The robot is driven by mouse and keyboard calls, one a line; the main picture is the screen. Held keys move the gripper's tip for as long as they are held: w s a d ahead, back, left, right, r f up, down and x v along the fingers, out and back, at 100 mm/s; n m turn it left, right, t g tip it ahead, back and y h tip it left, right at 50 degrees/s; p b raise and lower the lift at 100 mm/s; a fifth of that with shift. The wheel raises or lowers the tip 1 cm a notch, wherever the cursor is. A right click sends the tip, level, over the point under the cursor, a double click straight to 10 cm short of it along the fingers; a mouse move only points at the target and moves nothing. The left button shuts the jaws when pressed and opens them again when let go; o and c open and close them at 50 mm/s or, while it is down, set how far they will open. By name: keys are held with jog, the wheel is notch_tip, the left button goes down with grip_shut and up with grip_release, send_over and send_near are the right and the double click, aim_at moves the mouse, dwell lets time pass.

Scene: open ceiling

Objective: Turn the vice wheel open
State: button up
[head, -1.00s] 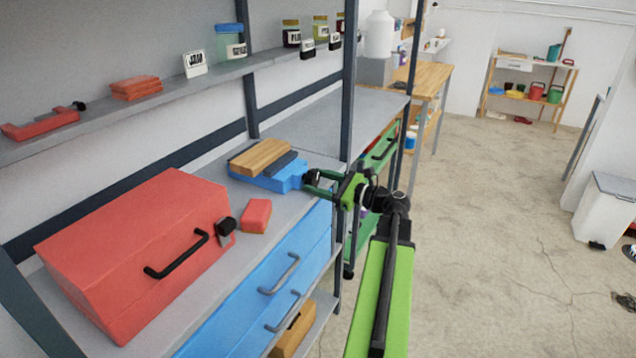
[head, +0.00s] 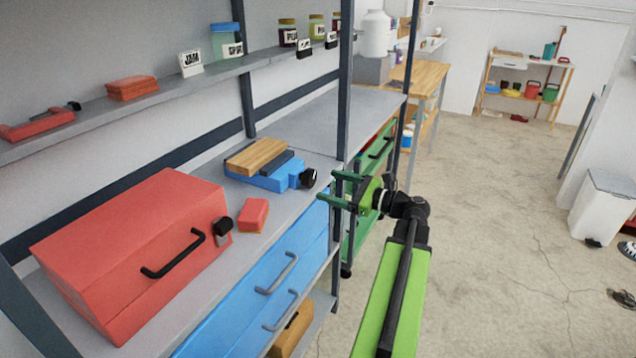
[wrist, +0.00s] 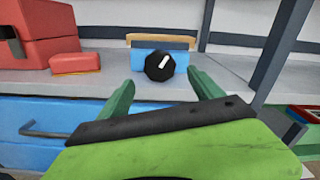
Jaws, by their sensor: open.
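The blue vice (head: 277,178) stands on the grey shelf with a wooden block (head: 258,157) on top. Its black wheel (head: 308,178) faces the front edge of the shelf. In the wrist view the wheel (wrist: 159,65) has a white mark slanting up to the right, and the blue vice body (wrist: 181,58) shows behind it. My gripper (head: 334,187) is open and empty, in front of the wheel and apart from it. In the wrist view the two green fingers (wrist: 163,95) stand left and right of the wheel, short of it.
A red toolbox (head: 130,250) and a small red block (head: 253,214) sit left of the vice. A dark shelf post (head: 346,80) rises just right of the vice. Blue drawers (head: 262,285) lie below.

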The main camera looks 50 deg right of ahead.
jog(key=v, duration=1.1)
jog(key=shift+s, duration=0.2)
jog(key=m+y, duration=0.2)
jog(key=m, duration=0.1)
send_near(313, 179)
jog(key=x, duration=0.9)
jog(key=shift+w, duration=0.25)
jog(key=c, duration=1.4)
